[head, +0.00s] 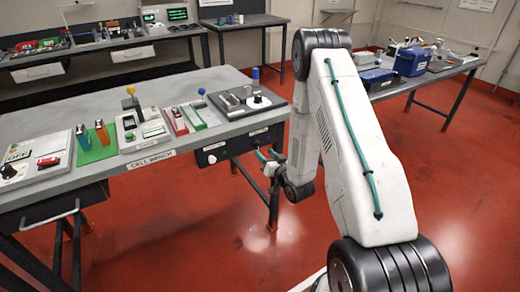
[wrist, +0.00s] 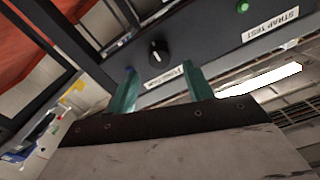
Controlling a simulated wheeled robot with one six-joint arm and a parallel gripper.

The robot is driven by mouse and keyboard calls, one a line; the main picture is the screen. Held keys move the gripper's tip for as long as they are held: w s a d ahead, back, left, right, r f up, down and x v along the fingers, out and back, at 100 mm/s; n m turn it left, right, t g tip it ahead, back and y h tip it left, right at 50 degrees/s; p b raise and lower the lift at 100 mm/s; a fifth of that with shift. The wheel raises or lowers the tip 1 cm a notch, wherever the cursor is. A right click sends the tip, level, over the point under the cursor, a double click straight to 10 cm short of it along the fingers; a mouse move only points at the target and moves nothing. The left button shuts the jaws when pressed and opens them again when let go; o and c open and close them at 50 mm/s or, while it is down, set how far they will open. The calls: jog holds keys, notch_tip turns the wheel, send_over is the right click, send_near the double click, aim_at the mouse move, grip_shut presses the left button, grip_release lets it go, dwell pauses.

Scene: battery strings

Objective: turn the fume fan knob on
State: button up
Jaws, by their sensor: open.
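The black round knob (wrist: 158,51) is on a dark panel in the wrist view, its pale pointer mark toward the top of the picture. A small white label (wrist: 167,76) sits just below it, its print too small to read surely.
The wrist view shows a green button (wrist: 243,6) and a "STRAP TEST" label (wrist: 271,26) to the right on the panel. The cell bench (head: 150,157) carries several trays and devices above. A bench leg (head: 273,205) stands near my gripper. Red floor in front is clear.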

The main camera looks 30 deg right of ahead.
aim_at(259, 147)
jog(key=shift+w, duration=2.4)
jog(key=c, duration=1)
jog(key=shift+o, duration=0.2)
jog(key=n, duration=0.4)
jog(key=shift+n, duration=0.3)
jog(key=n, duration=0.4)
jog(key=shift+n, duration=0.3)
jog(key=n, duration=0.4)
jog(key=shift+n, duration=2.4)
jog(key=shift+s, duration=0.1)
